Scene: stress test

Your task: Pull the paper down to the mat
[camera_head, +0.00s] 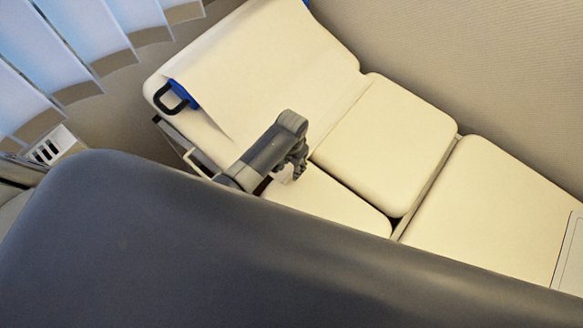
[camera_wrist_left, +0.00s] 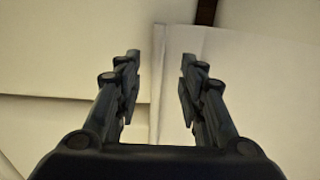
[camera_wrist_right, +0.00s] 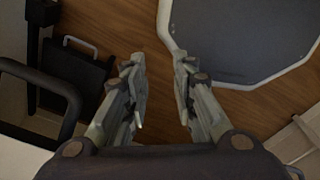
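The white paper (camera_head: 255,60) lies over the raised head section of a cream padded couch, and its lower end reaches down near my left gripper. A pale sheet that looks like the paper (camera_wrist_left: 245,80) fills the right of the left wrist view, with its edge between the fingers. My left gripper (camera_head: 293,170) is open there; it also shows in the left wrist view (camera_wrist_left: 160,72). I cannot tell whether it touches the paper. My right gripper (camera_wrist_right: 159,65) is open and empty above a wooden floor. A pale outlined panel (camera_head: 571,262) at the right edge may be the mat.
The couch has bare cushions (camera_head: 390,145) and (camera_head: 485,205) with gaps between them. A blue-ended bar with a black handle (camera_head: 172,97) sits at its head end. Blinds (camera_head: 90,40) hang at left. A black handled object (camera_wrist_right: 75,75) stands near my right gripper.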

